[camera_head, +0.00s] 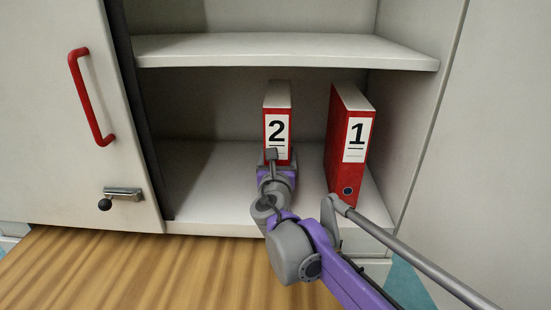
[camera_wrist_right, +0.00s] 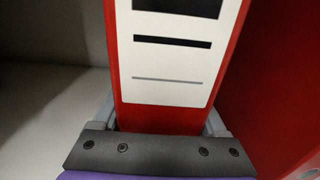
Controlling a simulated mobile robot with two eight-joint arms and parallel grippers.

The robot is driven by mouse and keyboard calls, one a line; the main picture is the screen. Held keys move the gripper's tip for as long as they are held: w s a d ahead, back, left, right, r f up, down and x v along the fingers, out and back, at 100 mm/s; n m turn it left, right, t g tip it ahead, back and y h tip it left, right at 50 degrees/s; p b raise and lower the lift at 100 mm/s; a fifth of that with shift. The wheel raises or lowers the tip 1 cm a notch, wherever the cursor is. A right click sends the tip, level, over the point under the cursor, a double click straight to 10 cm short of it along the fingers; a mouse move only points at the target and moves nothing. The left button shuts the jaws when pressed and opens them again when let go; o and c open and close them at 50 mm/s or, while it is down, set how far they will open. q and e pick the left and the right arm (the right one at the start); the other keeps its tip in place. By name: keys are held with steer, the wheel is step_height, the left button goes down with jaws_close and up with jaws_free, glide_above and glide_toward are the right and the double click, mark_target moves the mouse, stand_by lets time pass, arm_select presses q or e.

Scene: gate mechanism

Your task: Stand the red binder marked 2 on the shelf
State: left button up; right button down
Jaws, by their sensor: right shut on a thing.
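The red binder marked 2 (camera_head: 277,95) is upright inside the cabinet's lower compartment, its labelled spine facing out. My right gripper (camera_head: 276,166) is shut on the lower part of this binder. In the right wrist view the binder (camera_wrist_right: 160,119) sits between the two grey fingers, one on each side. My gripper and wrist hide the binder's foot, so I cannot tell whether it touches the shelf floor (camera_head: 205,185). My left gripper is not in view.
A red binder marked 1 (camera_head: 347,150) stands to the right, with a gap between the binders. An upper shelf board (camera_head: 280,50) runs above them. A white door (camera_head: 60,130) with a red handle (camera_head: 88,98) is at left. Shelf floor left of binder 2 is free.

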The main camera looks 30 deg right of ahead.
steer(key=shift+s+r, duration=0.15)
steer(key=shift+s, duration=0.05)
steer(key=shift+c, duration=1.8)
jaws_free()
steer(key=shift+w+f, duration=0.1)
steer(key=shift+f, duration=0.15)
steer(key=o, duration=0.4)
steer(key=shift+r, duration=0.1)
steer(key=shift+c, duration=0.2)
steer(key=v, duration=1.2)
steer(key=shift+r, duration=0.1)
